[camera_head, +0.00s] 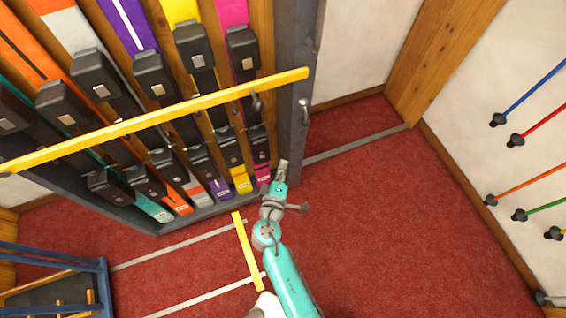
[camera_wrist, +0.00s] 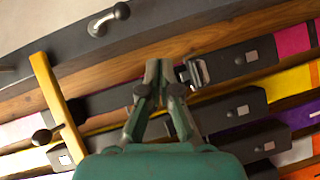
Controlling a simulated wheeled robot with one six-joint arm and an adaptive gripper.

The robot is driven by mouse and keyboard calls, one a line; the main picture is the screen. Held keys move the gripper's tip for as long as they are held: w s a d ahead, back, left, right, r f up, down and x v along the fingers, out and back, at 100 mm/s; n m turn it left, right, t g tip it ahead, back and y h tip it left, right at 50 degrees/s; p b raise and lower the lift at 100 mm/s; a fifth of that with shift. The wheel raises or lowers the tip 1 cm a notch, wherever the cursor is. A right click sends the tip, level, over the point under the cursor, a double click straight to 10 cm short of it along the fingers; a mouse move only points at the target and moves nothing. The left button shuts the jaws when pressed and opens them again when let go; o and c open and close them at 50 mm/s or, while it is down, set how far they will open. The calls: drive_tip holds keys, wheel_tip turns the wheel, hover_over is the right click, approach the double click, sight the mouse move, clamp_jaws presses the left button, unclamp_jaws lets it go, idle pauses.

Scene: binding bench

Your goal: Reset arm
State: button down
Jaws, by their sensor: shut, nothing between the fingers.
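My gripper (camera_head: 283,170) is at the end of my teal arm, by the lower right corner of the rack. In the wrist view its two fingers (camera_wrist: 158,70) meet at the tips, shut and empty. Behind them lies a dark ski binding with a metal buckle (camera_wrist: 194,73); I cannot tell whether the fingers touch it. The pink ski (camera_head: 233,12) is the rightmost on the rack, next to the dark post (camera_head: 297,60).
A yellow bar (camera_head: 150,120) crosses the front of several skis; it also shows in the wrist view (camera_wrist: 55,95). A metal handle (camera_head: 304,110) sticks out from the post. Poles (camera_head: 533,85) lean out at right. A blue frame (camera_head: 50,258) stands lower left. Red floor (camera_head: 390,220) is clear at right.

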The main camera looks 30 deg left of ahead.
idle(0.4)
drive_tip(key=s+d+f+m+g, duration=0.1)
drive_tip(key=s+d+m, duration=0.1)
drive_tip(key=s+d, duration=0.5)
drive_tip(key=s+d+f+m+g, duration=0.1)
drive_tip(key=s+d+f+m, duration=0.2)
drive_tip(key=d, duration=0.8)
drive_tip(key=s+d+m+g, duration=0.1)
drive_tip(key=s+d+m, duration=0.1)
drive_tip(key=s+d, duration=0.55)
drive_tip(key=s+d+r+m+h, duration=0.1)
drive_tip(key=s+d+r+m, duration=0.2)
drive_tip(key=r, duration=0.4)
drive_tip(key=s+d+r+m+t+h, duration=0.1)
drive_tip(key=s+d+r+m+h, duration=0.1)
drive_tip(key=s+d+r+m, duration=0.2)
drive_tip(key=s+d+r+m+t+h, duration=0.1)
drive_tip(key=s+d+r+m, duration=0.3)
drive_tip(key=s+r, duration=0.4)
wheel_tip(320, 180, up, 3)
drive_tip(key=shift+s+d+f, duration=0.15)
drive_tip(key=shift+d+f, duration=0.05)
drive_tip(key=shift+d, duration=0.3)
